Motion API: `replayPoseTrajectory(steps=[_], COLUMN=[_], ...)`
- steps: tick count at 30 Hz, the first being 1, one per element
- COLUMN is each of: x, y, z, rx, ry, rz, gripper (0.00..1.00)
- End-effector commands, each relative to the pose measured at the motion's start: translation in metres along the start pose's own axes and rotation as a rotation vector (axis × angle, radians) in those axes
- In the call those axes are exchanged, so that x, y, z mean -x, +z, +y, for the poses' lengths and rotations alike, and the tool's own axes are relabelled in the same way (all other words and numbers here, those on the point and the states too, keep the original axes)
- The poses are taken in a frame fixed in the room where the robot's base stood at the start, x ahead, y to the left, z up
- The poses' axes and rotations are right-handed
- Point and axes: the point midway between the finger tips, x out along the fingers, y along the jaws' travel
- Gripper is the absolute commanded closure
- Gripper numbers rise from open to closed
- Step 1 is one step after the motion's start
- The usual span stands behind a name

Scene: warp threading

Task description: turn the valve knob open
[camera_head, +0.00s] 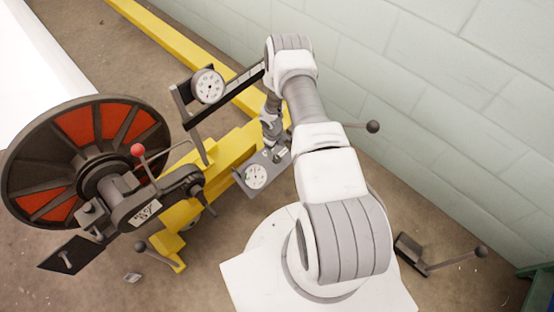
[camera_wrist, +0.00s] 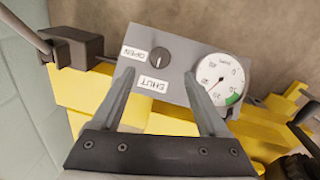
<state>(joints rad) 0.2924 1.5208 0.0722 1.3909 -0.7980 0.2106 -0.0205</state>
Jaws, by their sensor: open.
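The valve knob (camera_wrist: 159,57) is a small black round knob on a grey panel (camera_wrist: 186,58) in the wrist view. An OPEN label (camera_wrist: 133,53) is at its left and a SHUT label (camera_wrist: 153,86) is below it. A pale mark on the knob appears to face the SHUT side. A white round gauge (camera_wrist: 220,78) with a green band sits right of the knob. My gripper (camera_wrist: 160,73) is open and empty, its two fingers spread to either side of the knob's position, apart from it. In the head view the panel (camera_head: 246,187) is below my wrist, which partly hides it.
A yellow frame (camera_head: 228,150) carries the panel. A dark reel with red sectors (camera_head: 72,138) and a red-ball lever (camera_head: 138,150) stand left. A second gauge (camera_head: 208,86) is on a dark bracket. A block wall (camera_head: 440,70) is behind and right.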

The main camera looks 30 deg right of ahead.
Motion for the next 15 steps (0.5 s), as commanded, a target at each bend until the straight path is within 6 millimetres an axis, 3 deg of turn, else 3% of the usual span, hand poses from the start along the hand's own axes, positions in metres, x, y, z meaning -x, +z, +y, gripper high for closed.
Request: replayPoseTrajectory(steps=[1, 6, 15], x=[-0.016, -0.051, -0.081], y=[0.001, 0.001, 0.000], z=[-0.001, -0.001, 0.000], rx=[-0.001, -0.002, 0.000], ry=[-0.002, -0.001, 0.000], rz=[0.000, 0.000, 0.000], gripper=[0.22, 0.22, 0.22])
